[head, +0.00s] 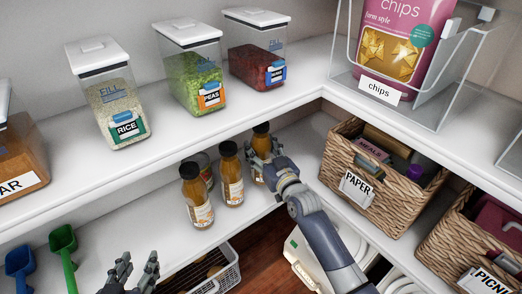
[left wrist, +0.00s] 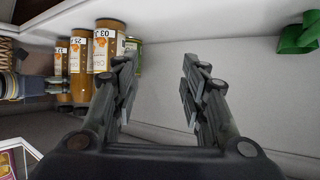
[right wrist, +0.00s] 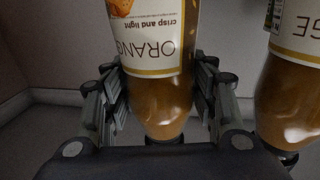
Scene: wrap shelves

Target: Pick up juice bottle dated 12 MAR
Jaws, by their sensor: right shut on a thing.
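Three orange juice bottles with dark caps stand in a row on the lower shelf: a left one (head: 197,199), a middle one (head: 231,178) and a right one (head: 259,166). My right gripper (head: 262,155) is shut on the right bottle, which fills the space between its fingers in the right wrist view (right wrist: 160,95). Its label reads ORANGE, upside down there; no date shows on that side. In the left wrist view, the nearest bottle (left wrist: 107,48) shows "03 J"; the dates on the others are only partly readable. My left gripper (head: 132,272) is open and empty.
A can (head: 205,168) stands behind the bottles. Green (head: 63,243) and blue (head: 20,262) scoops lie at left. Containers of rice, peas and beans stand on the upper shelf (head: 160,160), above the bottles.

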